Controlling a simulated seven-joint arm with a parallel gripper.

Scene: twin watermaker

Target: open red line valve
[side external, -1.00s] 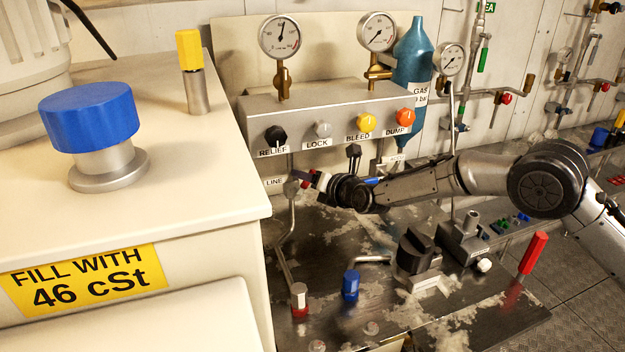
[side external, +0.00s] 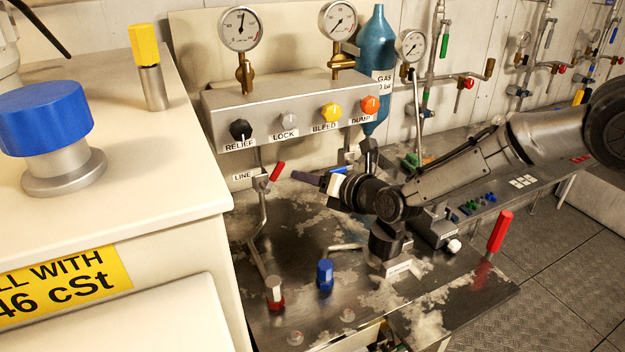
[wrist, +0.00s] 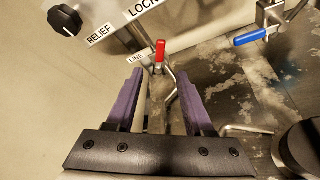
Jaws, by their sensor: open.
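The red line valve has a short red lever (side external: 277,172) on a small metal body (side external: 261,184) by the LINE label, below the RELIEF knob. The lever tilts up and to the right in the side view. In the wrist view the red lever (wrist: 160,52) stands ahead of the fingertips, roughly centred between them. My gripper (side external: 306,178) is to the right of the lever, apart from it. The gripper (wrist: 159,76) has purple fingers, open and empty, with the valve's pipe visible between them.
A gauge panel (side external: 285,105) with several knobs stands above the valve. A blue lever (wrist: 250,37) is to the right in the wrist view. A cream cabinet (side external: 150,215) bounds the left.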

